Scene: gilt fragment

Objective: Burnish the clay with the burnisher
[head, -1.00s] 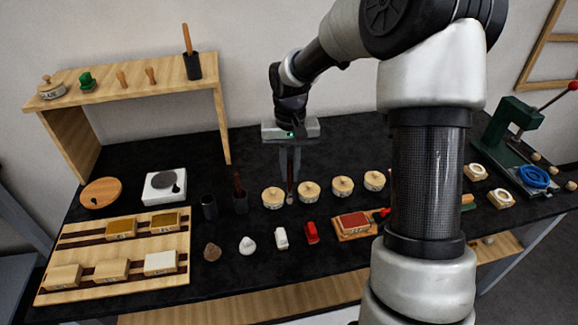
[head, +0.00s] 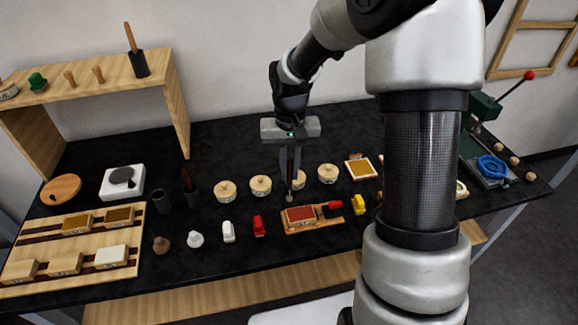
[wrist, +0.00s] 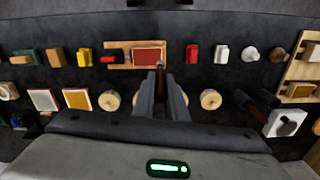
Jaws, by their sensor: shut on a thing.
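The clay is a red-brown panel (head: 300,215) set in a wooden holder (head: 318,223) on the black table. It also shows near the top of the wrist view (wrist: 148,56). My gripper (head: 290,176) points down just behind the clay and is shut on the burnisher (head: 290,196), a thin dark red-brown tool pointing down. In the wrist view, the burnisher (wrist: 160,73) overlaps the clay's near edge between my fingers. I cannot tell whether its tip touches the clay. My fingers hide part of the tool.
Round lidded pots (head: 260,185) stand in a row close around my gripper. Small red (head: 259,226), white (head: 228,232) and yellow (head: 359,204) items stand near the clay. A green press (head: 484,150) is at right.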

